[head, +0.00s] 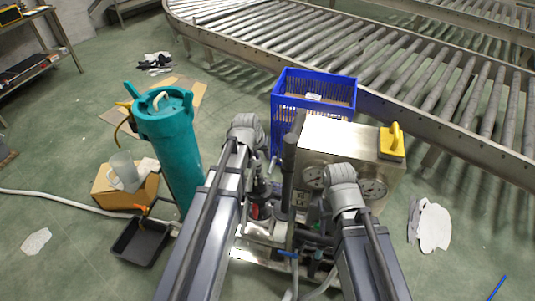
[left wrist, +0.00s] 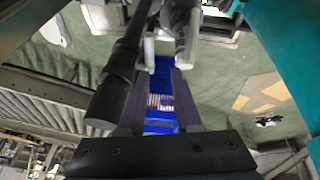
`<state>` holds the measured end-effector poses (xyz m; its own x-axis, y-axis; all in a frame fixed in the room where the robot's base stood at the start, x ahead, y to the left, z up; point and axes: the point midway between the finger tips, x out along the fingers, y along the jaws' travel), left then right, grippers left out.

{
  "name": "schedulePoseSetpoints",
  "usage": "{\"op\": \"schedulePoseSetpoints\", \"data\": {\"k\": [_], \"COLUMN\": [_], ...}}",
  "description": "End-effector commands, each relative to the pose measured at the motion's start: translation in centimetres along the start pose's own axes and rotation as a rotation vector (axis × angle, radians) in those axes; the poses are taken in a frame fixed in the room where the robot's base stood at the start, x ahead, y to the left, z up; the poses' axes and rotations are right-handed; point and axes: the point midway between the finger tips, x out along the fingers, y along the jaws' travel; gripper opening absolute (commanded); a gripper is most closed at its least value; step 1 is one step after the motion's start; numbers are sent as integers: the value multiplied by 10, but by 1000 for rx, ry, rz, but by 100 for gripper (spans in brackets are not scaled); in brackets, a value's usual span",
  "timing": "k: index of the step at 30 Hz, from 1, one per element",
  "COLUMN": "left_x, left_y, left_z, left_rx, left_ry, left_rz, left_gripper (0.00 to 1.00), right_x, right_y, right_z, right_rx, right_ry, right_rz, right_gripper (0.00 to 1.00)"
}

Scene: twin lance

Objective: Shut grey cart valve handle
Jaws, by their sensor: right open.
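The grey cart (head: 340,140), a metal box with round gauges on its front, stands right of centre in the head view. A dark upright cylinder (head: 289,165) stands at its left; a dark cylinder (left wrist: 118,75) also shows beside my fingers in the left wrist view. My left gripper (head: 263,183) is low beside the cart's left side; in the left wrist view its fingers (left wrist: 160,78) are apart with nothing clearly between them. My right gripper (head: 317,208) is open in front of the cart, largely hidden by my forearm. I cannot make out the grey valve handle with certainty among the fittings.
A teal tank (head: 172,140) stands left of my left arm. A blue crate (head: 290,95) is behind the cart, before a roller conveyor (head: 400,65). A yellow-handled block (head: 392,143) sits on the cart. A black tray (head: 140,243) and cardboard box (head: 120,190) are on the left floor.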

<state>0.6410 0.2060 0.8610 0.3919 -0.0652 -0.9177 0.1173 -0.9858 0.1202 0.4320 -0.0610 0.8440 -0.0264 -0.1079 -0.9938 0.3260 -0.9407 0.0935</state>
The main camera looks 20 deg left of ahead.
Motion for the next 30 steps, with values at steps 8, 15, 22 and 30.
{"op": "schedulePoseSetpoints", "data": {"k": [8, 15, 22, 30], "left_x": [-15, -20, -65, -85], "left_y": [-2, -1, 0, -1], "left_z": [2, -1, -17, -20], "left_rx": [1, 7, 102, 176], "left_ry": [-1, -7, -88, -150], "left_rz": [0, -1, -2, 2], "left_gripper": [33, 22, 0, 0], "right_x": [-13, -19, -72, -95], "right_y": [1, 2, 7, 9], "right_z": [1, 1, 4, 6], "right_rx": [0, 0, 0, 0], "right_ry": [0, 0, 0, 0], "right_rz": [0, 0, 0, 0], "right_gripper": [50, 50, 50, 50]}}
